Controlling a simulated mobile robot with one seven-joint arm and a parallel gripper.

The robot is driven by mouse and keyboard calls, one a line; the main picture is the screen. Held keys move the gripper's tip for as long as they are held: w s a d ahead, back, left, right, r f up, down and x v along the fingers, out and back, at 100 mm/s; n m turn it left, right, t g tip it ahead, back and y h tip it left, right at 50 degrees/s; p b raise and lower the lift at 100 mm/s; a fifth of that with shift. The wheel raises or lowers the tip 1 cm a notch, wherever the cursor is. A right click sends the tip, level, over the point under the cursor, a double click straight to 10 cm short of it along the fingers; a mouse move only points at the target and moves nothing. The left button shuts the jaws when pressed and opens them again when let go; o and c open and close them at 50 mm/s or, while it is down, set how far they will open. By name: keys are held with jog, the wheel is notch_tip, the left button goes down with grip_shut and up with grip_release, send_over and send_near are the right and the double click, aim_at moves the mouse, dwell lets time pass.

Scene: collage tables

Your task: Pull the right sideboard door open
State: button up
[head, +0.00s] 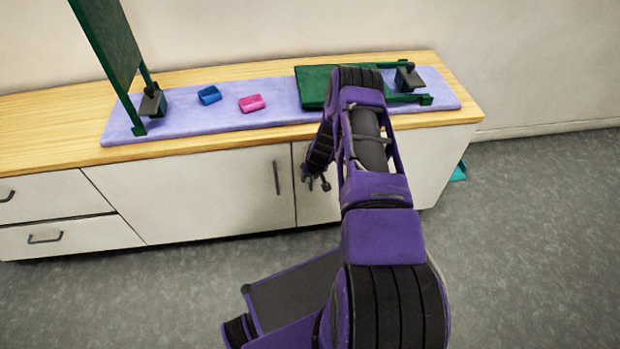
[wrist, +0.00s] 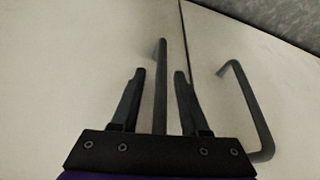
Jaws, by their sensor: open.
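The right sideboard door (head: 432,165) is a white front, flush with the left door, and partly hidden behind my arm. My gripper (head: 316,182) is in front of it near the seam between the doors. In the wrist view, which has the floor toward the top, my gripper (wrist: 159,73) is open. The dark bar handle of the right door (wrist: 160,95) runs between its two fingers, apart from both. How deep the fingers reach around it I cannot tell. In the head view this handle is mostly hidden by my gripper.
The left door's handle (head: 277,177) is close by, across the seam; it also shows in the wrist view (wrist: 245,110). Drawers are at far left. The wooden top (head: 50,135) bears a lilac mat (head: 200,137), blue and pink trays and green stands. Grey floor (head: 540,240) in front is clear.

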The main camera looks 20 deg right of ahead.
grip_shut()
dwell(1.5)
